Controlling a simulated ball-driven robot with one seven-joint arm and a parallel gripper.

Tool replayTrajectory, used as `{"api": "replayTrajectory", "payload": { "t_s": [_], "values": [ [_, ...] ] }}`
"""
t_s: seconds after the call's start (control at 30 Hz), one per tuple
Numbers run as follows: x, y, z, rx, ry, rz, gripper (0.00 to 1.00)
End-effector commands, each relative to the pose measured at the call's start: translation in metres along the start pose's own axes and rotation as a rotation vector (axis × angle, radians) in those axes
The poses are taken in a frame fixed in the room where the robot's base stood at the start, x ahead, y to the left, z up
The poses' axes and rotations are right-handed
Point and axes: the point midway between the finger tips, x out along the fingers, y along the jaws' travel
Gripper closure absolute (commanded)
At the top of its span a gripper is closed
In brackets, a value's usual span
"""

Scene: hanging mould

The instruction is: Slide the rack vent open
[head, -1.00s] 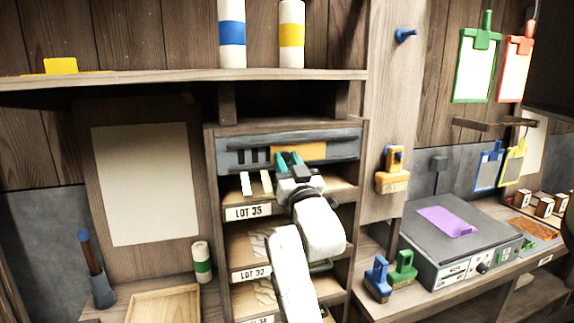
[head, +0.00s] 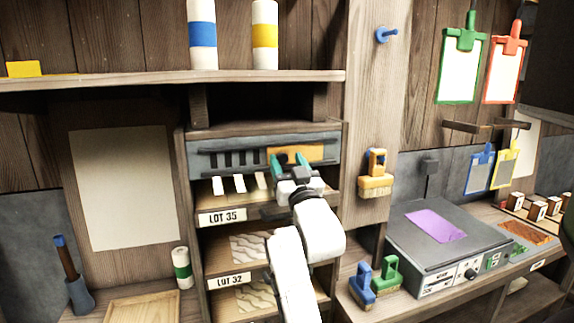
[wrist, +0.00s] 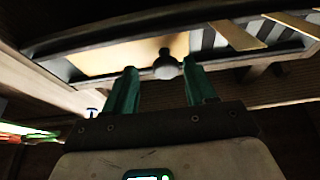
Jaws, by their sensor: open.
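The rack vent (head: 205,165) is a grey slotted panel across the top of the rack. Its orange sliding plate (head: 312,153) covers the right part, and several slots show open to the left. In the wrist view the plate (wrist: 110,55) carries a small dark round knob (wrist: 165,68), with bare slots beside it. My gripper (head: 289,161) is at the vent, over the plate's left part. Its teal fingers (wrist: 158,85) are open, with the knob between and just beyond their tips; I cannot tell whether either finger touches it.
Light strips (head: 240,184) lie on the shelf below the vent. The rack's right post (head: 338,190) stands close to my gripper.

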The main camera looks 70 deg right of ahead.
Motion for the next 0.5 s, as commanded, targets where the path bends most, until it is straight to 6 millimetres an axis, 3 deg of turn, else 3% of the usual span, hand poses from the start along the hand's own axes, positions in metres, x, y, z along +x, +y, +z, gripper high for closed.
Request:
{"api": "replayTrajectory", "payload": {
  "t_s": [0.27, 0.5],
  "values": [
    [-0.006, -0.002, 0.002, 0.001, 0.0, -0.003, 0.44],
    [-0.046, -0.001, 0.005, 0.0, 0.0, -0.004, 0.44]
  ]
}}
